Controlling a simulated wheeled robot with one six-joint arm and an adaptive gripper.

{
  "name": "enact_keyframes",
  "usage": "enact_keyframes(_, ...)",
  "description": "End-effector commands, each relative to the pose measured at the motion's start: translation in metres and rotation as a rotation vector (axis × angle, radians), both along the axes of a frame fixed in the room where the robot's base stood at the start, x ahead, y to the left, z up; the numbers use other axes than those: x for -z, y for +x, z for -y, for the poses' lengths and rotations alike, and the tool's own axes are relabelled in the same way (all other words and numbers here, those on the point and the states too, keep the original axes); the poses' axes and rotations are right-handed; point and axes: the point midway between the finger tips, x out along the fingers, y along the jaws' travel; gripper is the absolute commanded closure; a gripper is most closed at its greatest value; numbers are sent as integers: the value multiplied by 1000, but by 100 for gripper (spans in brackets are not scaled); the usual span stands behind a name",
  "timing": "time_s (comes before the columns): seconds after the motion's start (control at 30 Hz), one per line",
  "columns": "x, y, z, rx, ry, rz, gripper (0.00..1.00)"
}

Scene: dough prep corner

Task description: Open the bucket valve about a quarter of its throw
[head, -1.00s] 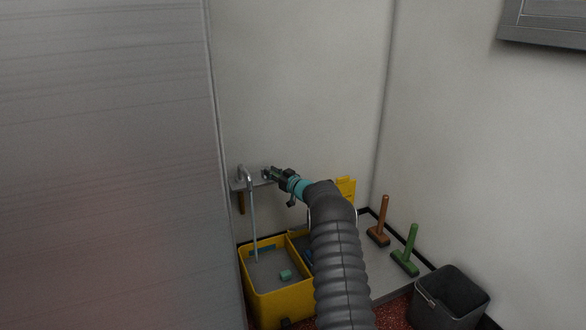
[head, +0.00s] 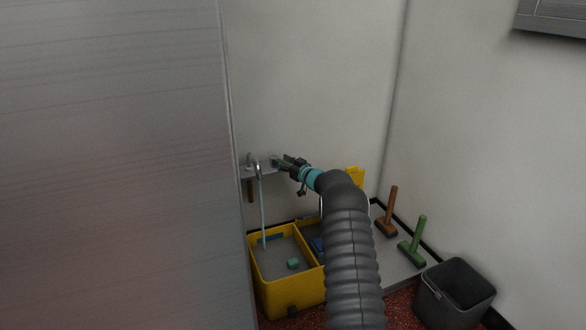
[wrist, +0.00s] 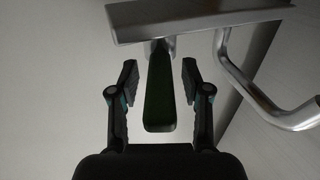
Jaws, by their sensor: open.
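A dark green lever (wrist: 160,95) hangs from a metal fixture (wrist: 195,12) in the wrist view. My gripper (wrist: 158,78) is open, with one finger on each side of the lever and a visible gap on both sides. In the head view my gripper (head: 283,161) is at the wall fixture (head: 262,171), right of a curved metal spout (head: 257,166). A brown handle (head: 250,190) hangs below the fixture's left end. I cannot tell from the pictures which handle is the bucket valve. The lever's top is partly hidden by the fixture.
A yellow two-part bucket (head: 290,296) stands below the spout, with a small green block (head: 293,263) inside. A pale thin line runs from the spout into it. A brown brush (head: 389,215), a green brush (head: 415,245) and a grey pail (head: 454,298) are right. A metal panel (head: 110,160) fills the left.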

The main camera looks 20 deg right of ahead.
Motion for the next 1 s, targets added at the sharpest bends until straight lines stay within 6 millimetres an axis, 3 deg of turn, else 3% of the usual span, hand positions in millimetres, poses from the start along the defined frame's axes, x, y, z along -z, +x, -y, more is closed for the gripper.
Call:
enact_keyframes(0.6, -1, -91, 34, 2, 0, 0, 52)
enact_keyframes(1.0, 0, -105, 38, 0, -1, 1, 52)
